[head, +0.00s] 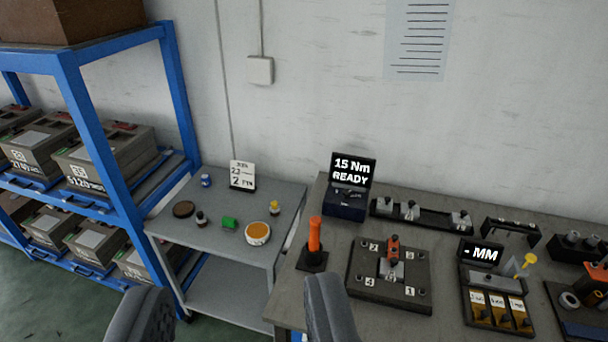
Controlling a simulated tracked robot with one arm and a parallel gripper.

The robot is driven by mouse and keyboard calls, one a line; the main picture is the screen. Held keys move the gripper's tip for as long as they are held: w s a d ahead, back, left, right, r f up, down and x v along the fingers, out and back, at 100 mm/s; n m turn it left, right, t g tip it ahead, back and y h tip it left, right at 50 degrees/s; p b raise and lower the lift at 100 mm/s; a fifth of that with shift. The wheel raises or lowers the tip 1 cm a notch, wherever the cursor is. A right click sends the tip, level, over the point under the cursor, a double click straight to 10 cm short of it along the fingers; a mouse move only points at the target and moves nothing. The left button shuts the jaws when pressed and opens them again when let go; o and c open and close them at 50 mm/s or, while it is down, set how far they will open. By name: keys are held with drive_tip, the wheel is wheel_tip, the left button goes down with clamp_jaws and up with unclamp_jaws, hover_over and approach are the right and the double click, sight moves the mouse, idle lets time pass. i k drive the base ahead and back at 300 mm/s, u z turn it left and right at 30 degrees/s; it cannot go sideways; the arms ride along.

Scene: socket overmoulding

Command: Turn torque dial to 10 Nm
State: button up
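The torque unit (346,203) is a dark blue box at the back of the right bench. Its black screen (352,170) reads "15 Nm READY". A small dial seems to sit on the box below the screen, but its details are too small to tell. My gripper (236,310) shows at the bottom of the picture with its two grey fingers wide apart. It is open, with nothing between the fingers. It is in front of the benches, lower and to the left of the torque unit, and not touching it.
An orange-handled tool (314,240) stands upright in front of the torque unit. A numbered fixture plate (362,290) lies beside it. A rack (425,216) stands right of the unit. The left side table (190,235) holds several small items. A blue shelf (95,150) stands far left.

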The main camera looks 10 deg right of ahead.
sight(347, 193)
drive_tip(key=u, duration=0.2)
drive_tip(key=i, duration=1.45)
drive_tip(key=z, duration=0.7)
drive_tip(key=i, duration=0.4)
drive_tip(key=z, duration=0.25)
